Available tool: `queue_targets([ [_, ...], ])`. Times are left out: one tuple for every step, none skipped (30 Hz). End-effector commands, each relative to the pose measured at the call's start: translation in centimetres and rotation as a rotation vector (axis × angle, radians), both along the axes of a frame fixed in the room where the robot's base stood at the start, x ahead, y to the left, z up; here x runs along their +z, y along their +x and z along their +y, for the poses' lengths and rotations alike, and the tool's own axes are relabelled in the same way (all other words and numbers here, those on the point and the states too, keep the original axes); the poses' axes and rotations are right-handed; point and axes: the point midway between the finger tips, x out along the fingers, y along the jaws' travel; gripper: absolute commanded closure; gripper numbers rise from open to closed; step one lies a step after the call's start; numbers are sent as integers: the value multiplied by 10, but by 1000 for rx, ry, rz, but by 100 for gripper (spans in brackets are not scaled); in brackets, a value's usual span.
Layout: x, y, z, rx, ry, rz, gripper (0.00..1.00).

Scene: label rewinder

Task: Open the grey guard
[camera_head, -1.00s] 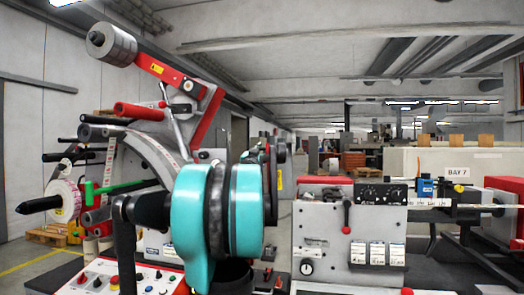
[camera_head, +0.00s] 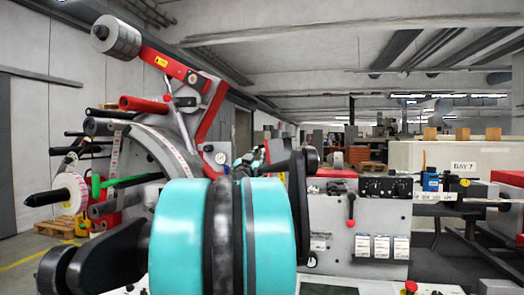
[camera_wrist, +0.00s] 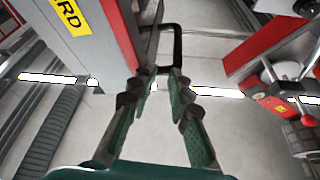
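In the wrist view, a grey guard (camera_wrist: 83,45) with a red edge and a yellow label ending in "RD" fills the upper left. A black loop handle (camera_wrist: 171,29) stands just beyond my fingertips, beside the guard's red edge. My gripper (camera_wrist: 162,75) has its two green fingers apart, with a gap between the tips. The tips overlap the near end of the handle in the picture; I cannot tell whether they touch it. In the head view my teal and black arm hides the gripper and the guard.
In the wrist view, a red-edged machine part (camera_wrist: 268,50) stands at the right. In the head view, a paper roll (camera_head: 70,194) on a black spindle is at the left.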

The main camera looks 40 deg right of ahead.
Motion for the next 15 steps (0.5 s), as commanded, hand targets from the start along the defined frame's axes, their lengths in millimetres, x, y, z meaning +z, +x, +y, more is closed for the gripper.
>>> queue_targets([
  [-1,-2,3,0,0,0,80],
  [-2,-3,3,0,-1,1,80],
  [-2,-4,4,0,-1,1,80],
  [-2,-4,5,0,-1,1,80],
  [-3,-4,5,0,-1,1,80],
  [-3,-4,5,0,-1,1,80],
  [-3,-4,5,0,-1,1,80],
  [-3,-4,5,0,-1,1,80],
  [-2,-4,5,0,-1,1,80],
  [-2,-4,5,0,-1,1,80],
  [-2,-4,5,0,-1,1,80],
  [-3,-4,5,-1,0,1,80],
  [-3,-4,5,-1,0,1,80],
  [-3,-5,6,0,-1,1,80],
  [-3,-5,7,0,-1,1,80],
])
